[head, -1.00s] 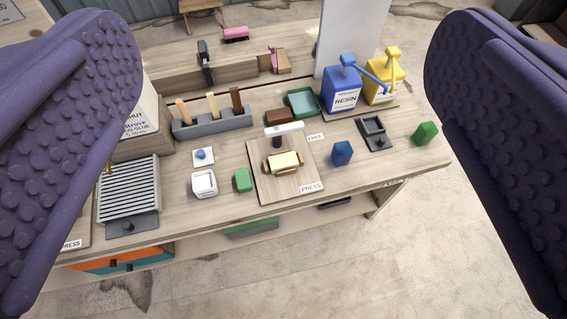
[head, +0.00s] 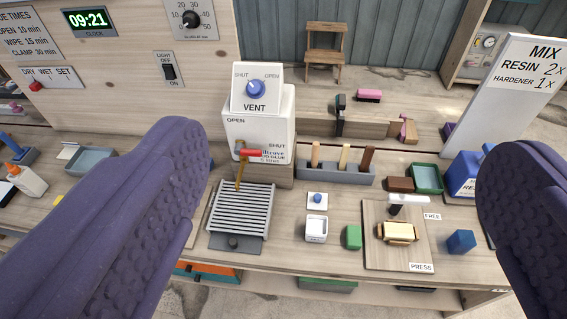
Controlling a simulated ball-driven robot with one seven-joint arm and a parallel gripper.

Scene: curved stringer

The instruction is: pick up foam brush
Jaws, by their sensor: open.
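My gripper (head: 340,155) is open and empty, with one purple studded finger on each side of the view. No object is clearly recognisable as the foam brush. A grey holder (head: 352,176) on the workbench between the fingers has upright pieces in tan (head: 316,154), cream (head: 343,157) and brown (head: 366,159); I cannot tell whether one is a brush. A pink and wooden piece (head: 408,130) and a pink block with a dark underside (head: 368,95) are farther back. The fingers hide parts of the bench at left and right.
A white VENT dispenser (head: 258,135) with a red-handled tap stands behind a slatted grate (head: 241,209). A press board (head: 385,255), a green tray (head: 427,177), a blue resin container (head: 462,174) and a MIX sign (head: 505,90) are at right. A glue bottle (head: 27,180) is far left.

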